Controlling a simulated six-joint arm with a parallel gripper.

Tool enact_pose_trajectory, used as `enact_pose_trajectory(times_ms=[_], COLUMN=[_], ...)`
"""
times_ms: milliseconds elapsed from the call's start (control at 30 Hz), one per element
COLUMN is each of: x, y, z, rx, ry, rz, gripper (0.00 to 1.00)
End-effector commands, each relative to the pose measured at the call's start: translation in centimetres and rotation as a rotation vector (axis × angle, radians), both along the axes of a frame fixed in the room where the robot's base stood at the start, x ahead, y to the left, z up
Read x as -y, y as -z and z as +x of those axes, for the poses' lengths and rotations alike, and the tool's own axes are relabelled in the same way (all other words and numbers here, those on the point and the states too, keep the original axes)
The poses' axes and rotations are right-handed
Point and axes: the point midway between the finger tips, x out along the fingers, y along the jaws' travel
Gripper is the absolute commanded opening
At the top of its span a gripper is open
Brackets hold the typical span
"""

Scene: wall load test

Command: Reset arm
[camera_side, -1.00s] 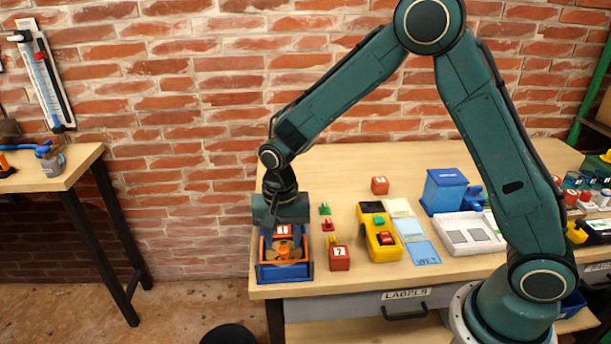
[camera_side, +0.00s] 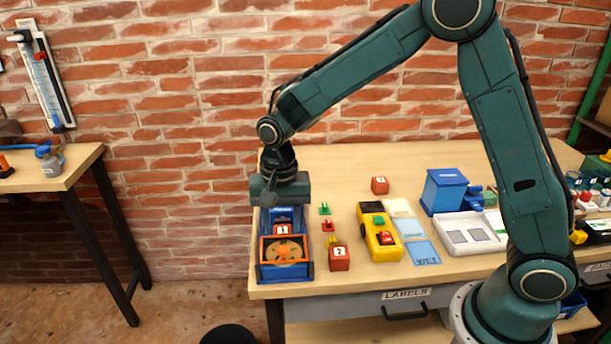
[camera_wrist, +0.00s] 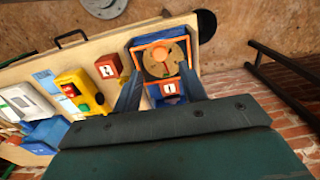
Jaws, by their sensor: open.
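My gripper (camera_wrist: 165,98) is open and empty. In the side view it hangs over the back part of the blue tray (camera_side: 309,272) at the table's left end; its fingers are largely hidden there. In the wrist view the two fingers spread on either side of a red block marked 1 (camera_wrist: 170,88), apart from it. An orange frame (camera_side: 264,250) with a round tan disc (camera_side: 284,252) lies in the tray's front part. The red block marked 1 also shows in the side view (camera_side: 283,230), just behind the disc.
A red block marked 2 (camera_side: 339,258) stands right of the tray. Small green (camera_side: 324,209) and red (camera_side: 328,226) pieces lie near it. Further right are a yellow case (camera_side: 381,240), a blue box (camera_side: 444,190) and a white tray (camera_side: 467,236). Another red block (camera_side: 380,185) stands behind.

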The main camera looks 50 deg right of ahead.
Motion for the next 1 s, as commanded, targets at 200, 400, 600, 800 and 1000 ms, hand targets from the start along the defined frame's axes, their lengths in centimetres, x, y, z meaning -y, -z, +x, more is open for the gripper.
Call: enact_pose_trajectory(times_ms=[200,400,600,800,1000], x=[0.0,0.3,1.2,2.7,4.2], y=[0.0,-0.8,-3.6,-7.3,-10.6], z=[0.0,-0.3,-1.5,-3.8,-6.6], rx=[0.000,0.011,0.049,0.107,0.168], ry=[0.000,-0.015,-0.070,-0.161,-0.256], rz=[0.000,0.003,0.008,0.010,0.003], gripper=[0.42,0.42,0.42,0.42,0.42])
